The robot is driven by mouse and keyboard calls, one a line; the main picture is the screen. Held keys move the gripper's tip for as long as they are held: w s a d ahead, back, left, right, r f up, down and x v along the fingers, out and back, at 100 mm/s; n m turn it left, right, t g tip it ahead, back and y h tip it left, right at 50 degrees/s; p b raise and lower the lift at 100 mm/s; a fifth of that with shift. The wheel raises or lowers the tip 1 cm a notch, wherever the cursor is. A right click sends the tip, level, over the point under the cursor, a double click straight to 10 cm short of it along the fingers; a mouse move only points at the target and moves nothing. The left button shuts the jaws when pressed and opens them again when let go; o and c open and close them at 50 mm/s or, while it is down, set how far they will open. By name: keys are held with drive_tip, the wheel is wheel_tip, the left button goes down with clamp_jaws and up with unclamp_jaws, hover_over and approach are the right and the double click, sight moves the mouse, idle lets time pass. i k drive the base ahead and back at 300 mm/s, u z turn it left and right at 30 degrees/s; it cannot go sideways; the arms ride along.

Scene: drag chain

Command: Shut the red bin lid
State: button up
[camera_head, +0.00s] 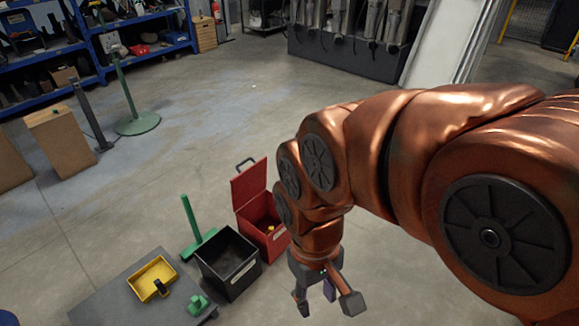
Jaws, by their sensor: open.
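The red bin (268,226) stands on the floor left of my arm. Its red lid (249,184) is raised, standing up at the bin's back left side, with a dark handle (245,163) at its top edge. A small yellow thing shows inside the bin. My gripper (326,303) points down to the right of and in front of the bin in the picture. Its fingers are spread and nothing shows between them. It appears apart from the lid. My wrist borders the bin's right side in this view.
A black open bin (229,265) stands beside the red bin on the left. A green post (193,219) rises behind it. A grey low table (112,298) holds a yellow tray (152,278) and a green object (198,304). The floor behind the red bin is clear.

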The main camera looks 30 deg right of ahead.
sight(248, 183)
drive_tip(key=z, duration=1.45)
drive_tip(key=i, duration=4.5)
drive_tip(key=u, duration=2.85)
drive_tip(key=i, duration=2.15)
drive_tip(key=u, duration=1.1)
